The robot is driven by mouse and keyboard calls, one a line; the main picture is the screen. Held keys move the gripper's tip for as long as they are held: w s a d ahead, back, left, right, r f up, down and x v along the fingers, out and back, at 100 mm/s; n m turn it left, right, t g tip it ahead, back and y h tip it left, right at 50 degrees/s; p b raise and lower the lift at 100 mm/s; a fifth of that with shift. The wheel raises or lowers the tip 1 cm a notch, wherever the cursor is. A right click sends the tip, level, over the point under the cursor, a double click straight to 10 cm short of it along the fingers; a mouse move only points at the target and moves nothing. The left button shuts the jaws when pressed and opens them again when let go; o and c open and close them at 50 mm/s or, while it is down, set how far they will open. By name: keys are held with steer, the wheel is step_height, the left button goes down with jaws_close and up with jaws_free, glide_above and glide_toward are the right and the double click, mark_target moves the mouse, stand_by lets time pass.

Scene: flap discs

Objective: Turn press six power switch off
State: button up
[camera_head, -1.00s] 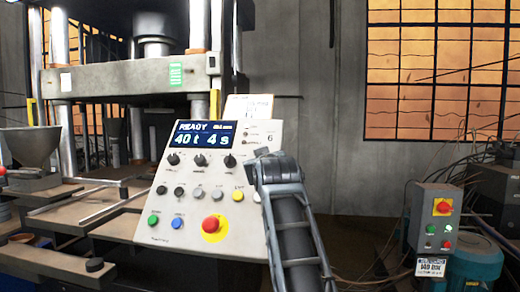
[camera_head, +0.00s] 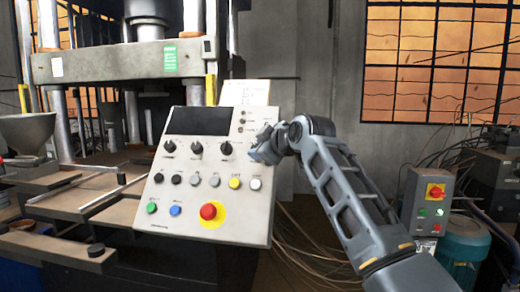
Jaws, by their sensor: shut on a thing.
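The press control panel (camera_head: 205,215) is a pale sloped box in front of the press. Its display (camera_head: 199,121) is dark, with no text. My gripper (camera_head: 257,152) is at the panel's right edge, right of the rightmost black knob (camera_head: 226,148). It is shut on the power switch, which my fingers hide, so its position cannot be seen. A tag stands on top of the panel.
A red emergency button (camera_head: 208,211) on a yellow plate and a white button (camera_head: 255,184) sit below my gripper. A separate grey switch box (camera_head: 431,203) with a red switch stands at the right. Cables hang between it and the panel.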

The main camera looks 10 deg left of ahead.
steer(key=shift+a, duration=0.1)
stand_by(0.4)
steer(key=o, duration=1)
steer(key=shift+o, duration=0.2)
steer(key=shift+s, duration=0.1)
steer(key=b+v, duration=0.2)
steer(key=v, duration=0.5)
steer(key=shift+s+d+r, duration=0.15)
steer(key=shift+s+d, duration=0.1)
steer(key=shift+d, duration=0.05)
